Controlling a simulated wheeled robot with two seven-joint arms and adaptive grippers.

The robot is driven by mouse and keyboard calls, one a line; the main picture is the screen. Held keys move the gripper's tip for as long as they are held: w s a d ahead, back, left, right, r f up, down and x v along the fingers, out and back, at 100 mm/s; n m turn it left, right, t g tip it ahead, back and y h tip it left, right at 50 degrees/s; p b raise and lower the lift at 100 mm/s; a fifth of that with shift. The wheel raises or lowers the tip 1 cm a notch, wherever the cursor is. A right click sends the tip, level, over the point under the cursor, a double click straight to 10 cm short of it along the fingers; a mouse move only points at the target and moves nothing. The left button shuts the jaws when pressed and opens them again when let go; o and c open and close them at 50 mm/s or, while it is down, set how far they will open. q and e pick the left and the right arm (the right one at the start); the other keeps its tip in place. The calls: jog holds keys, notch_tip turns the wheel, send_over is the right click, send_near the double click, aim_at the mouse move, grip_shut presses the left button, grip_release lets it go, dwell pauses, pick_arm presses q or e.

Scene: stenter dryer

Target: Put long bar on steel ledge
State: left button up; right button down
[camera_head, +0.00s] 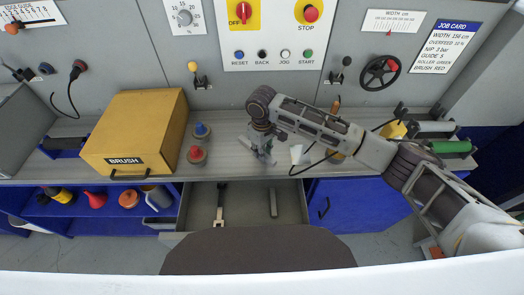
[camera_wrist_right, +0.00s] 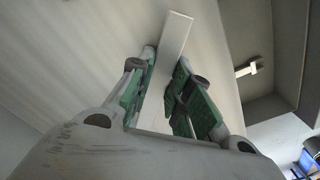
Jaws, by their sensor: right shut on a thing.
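My right gripper (camera_head: 262,152) is low over the steel ledge (camera_head: 225,150), to the right of the two round brushes. In the right wrist view, the right gripper (camera_wrist_right: 165,98) has its green-padded fingers shut on a pale long bar (camera_wrist_right: 174,48). The bar runs out past the fingertips over the ledge (camera_wrist_right: 90,50). I cannot tell whether it touches the ledge. In the head view the bar is mostly hidden by the gripper. My left gripper is not in view.
An open drawer (camera_head: 247,214) in front of the ledge holds a forked tool (camera_head: 220,206) and a short grey bar (camera_head: 273,203). A yellow brush box (camera_head: 135,130) stands left, near brushes with blue (camera_head: 201,130) and red (camera_head: 196,153) tops. Rollers (camera_head: 450,146) lie right.

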jog(key=c, duration=1.8)
grip_release()
jog(key=o, duration=0.5)
jog(key=shift+r, duration=0.9)
notch_tip(320, 180, up, 5)
jog(key=shift+f, duration=0.1)
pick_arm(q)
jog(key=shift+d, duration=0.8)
pick_arm(e)
jog(key=shift+r, duration=2.75)
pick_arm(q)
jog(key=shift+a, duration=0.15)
